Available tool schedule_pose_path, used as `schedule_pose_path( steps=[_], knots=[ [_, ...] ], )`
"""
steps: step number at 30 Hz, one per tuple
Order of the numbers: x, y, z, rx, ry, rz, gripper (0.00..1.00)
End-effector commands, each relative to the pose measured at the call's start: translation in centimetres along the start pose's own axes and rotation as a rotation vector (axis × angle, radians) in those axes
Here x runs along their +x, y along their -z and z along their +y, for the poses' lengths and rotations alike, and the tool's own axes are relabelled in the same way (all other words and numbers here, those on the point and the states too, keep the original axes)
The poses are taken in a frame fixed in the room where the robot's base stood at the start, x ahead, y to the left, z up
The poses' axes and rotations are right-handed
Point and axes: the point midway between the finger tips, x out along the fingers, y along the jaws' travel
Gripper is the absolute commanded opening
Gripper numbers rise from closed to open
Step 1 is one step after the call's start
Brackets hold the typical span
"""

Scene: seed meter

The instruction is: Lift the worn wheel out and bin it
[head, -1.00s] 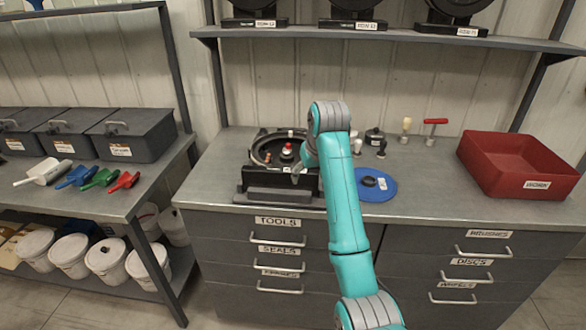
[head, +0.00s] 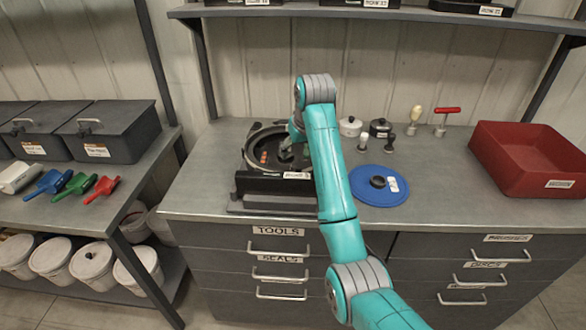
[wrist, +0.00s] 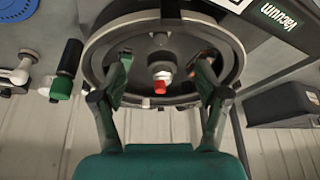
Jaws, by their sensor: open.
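The black seed meter (head: 270,183) stands on the bench, with a round ring-shaped housing open at the top. In the wrist view its ring (wrist: 95,70) surrounds a central hub with a white collar and red tip (wrist: 160,84). I cannot clearly tell the worn wheel from the rest of the housing. My gripper (wrist: 163,66) is open, its two fingers on either side of the hub, apart from it and over the ring. In the head view my gripper (head: 288,150) is at the housing, partly hidden by my arm. A red open bin (head: 530,177) stands at the right.
A blue disc (head: 360,193) with a small dark ring (head: 378,182) lies right of the meter. Behind it stand small pots (head: 350,126) and a red T-handled tool (head: 446,112). A shelf (head: 400,15) hangs above. Scoops (head: 76,183) lie on the left bench.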

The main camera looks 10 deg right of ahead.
Motion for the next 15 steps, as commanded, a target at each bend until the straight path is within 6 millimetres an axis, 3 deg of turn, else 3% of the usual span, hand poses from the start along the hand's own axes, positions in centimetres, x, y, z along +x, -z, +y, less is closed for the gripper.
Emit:
schedule_pose_path(
  steps=[3, 11, 15],
  knots=[
    [1.6, 0.0, 0.0, 0.000, 0.000, -0.001, 0.74],
    [3.3, -0.1, 0.0, 0.000, 0.000, -0.001, 0.74],
    [5.4, -0.5, -0.1, 0.000, 0.000, -0.004, 0.74]
  ],
)
